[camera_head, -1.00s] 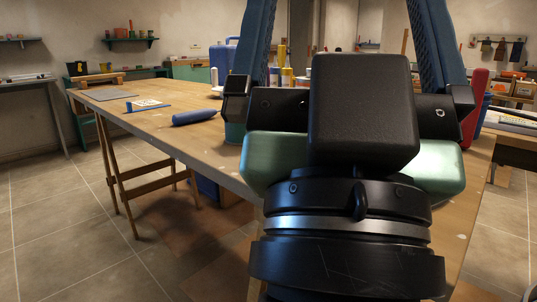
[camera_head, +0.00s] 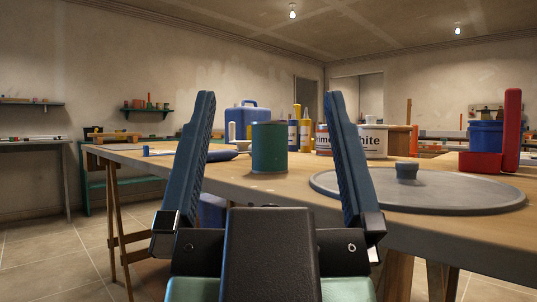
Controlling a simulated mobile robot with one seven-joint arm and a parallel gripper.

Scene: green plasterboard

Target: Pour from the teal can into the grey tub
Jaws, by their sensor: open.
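The teal can (camera_head: 269,148) stands upright on the wooden table, near its front edge. It is dark green-teal with a rim at the top. My gripper (camera_head: 270,97) is open and empty, its two blue fingers spread wide in front of the table. The can shows between the fingers in the picture, beyond them. I cannot make out a tub that is clearly grey.
A large grey round disc (camera_head: 455,196) with a knob lies on the table at right. A blue container (camera_head: 486,136) and red items (camera_head: 512,130) stand behind it. A blue jerrycan (camera_head: 247,116) and several bottles stand behind the can. A blue cylinder (camera_head: 222,155) lies left.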

